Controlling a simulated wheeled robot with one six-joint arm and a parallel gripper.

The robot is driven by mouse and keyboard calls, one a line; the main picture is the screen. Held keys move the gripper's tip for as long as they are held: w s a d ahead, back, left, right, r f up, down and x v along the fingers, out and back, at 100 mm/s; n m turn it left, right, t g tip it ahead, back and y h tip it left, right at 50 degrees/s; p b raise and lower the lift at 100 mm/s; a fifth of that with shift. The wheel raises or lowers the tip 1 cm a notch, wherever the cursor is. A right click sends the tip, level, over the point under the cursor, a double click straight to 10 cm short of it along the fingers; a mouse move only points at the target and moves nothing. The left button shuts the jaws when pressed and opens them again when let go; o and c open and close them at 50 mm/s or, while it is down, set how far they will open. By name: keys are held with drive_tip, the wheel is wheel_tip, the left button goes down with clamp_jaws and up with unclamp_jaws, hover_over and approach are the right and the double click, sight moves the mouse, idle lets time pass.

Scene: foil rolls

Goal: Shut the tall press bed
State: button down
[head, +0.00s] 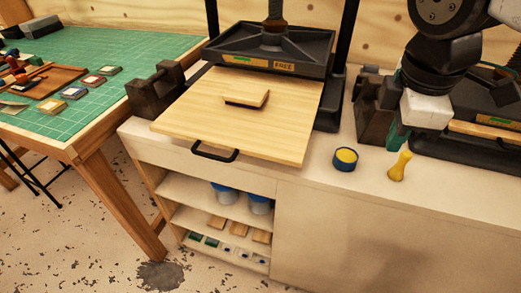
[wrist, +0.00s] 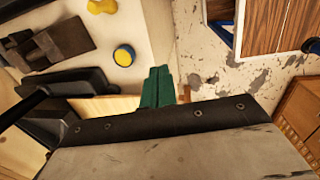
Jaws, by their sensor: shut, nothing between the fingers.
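The tall press (head: 270,45) stands at the back of the bench, with a dark platen and a "FREE" label on its front. Its bed (head: 230,125) is a pale wooden board, slid out toward the front and overhanging the bench edge. A small wooden block (head: 248,97) lies on the bed. A black bar handle (head: 214,152) is on the bed's front edge. My gripper (head: 398,138) is to the right of the bed, apart from it, over the bench. In the wrist view its green fingers (wrist: 158,88) are together with nothing between them.
A dark pot with yellow contents (head: 345,158) and a yellow stamp-like tool (head: 400,165) stand right of the bed. Dark weights (head: 155,90) flank the press. A second press (head: 480,120) is at the right. A green-topped table (head: 90,70) stands left; open shelves lie below the bed.

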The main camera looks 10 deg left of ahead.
sight(285, 95)
drive_tip(key=s+a+f+n+t, duration=0.1)
drive_tip(key=s+a+f+n, duration=0.1)
drive_tip(key=a+n, duration=0.85)
drive_tip(key=s+a+f+n, duration=0.15)
drive_tip(key=a+n, duration=0.55)
drive_tip(key=a, duration=0.7)
drive_tip(key=shift+w+d+f, duration=0.1)
drive_tip(key=shift+w+f, duration=1)
drive_tip(key=shift+f, duration=0.45)
drive_tip(key=shift+w+d+f, duration=0.1)
drive_tip(key=shift+w+f, duration=0.95)
drive_tip(key=shift+f, duration=0.55)
drive_tip(key=shift+w+f, duration=1.1)
drive_tip(key=shift+f, duration=0.45)
drive_tip(key=shift+w, duration=0.1)
drive_tip(key=w, duration=0.8)
drive_tip(key=w+d, duration=0.1)
drive_tip(key=w, duration=0.8)
drive_tip(key=w+d, duration=0.1)
drive_tip(key=w, duration=0.8)
drive_tip(key=shift+w, duration=0.5)
drive_tip(key=shift+r, duration=0.15)
